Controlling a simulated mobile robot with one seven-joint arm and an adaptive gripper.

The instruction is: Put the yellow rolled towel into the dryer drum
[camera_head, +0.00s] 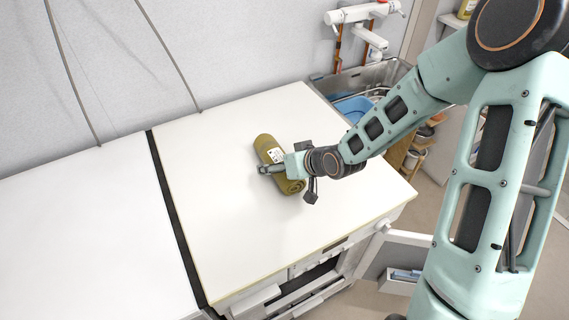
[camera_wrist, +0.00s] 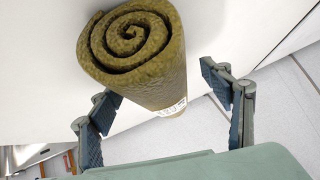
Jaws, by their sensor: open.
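The yellow rolled towel (camera_head: 267,147), olive-yellow with a white label, lies on its side on the white top of the right-hand machine. In the wrist view, the towel (camera_wrist: 140,50) shows its spiral end towards the camera. My gripper (camera_head: 285,172) is at the near end of the towel. In the wrist view, the gripper (camera_wrist: 160,92) is open, with one finger on each side of the towel; the left finger looks close to it, and I cannot tell if it touches. The dryer drum cannot be made out; a door (camera_head: 405,252) stands open at the machine's front.
The machine top (camera_head: 220,220) is otherwise clear, with a dark gap on its left before another white top (camera_head: 90,235). A metal sink (camera_head: 365,78) with a blue item and a white tap (camera_head: 362,15) stands at the back right. Shelves with pots are beyond.

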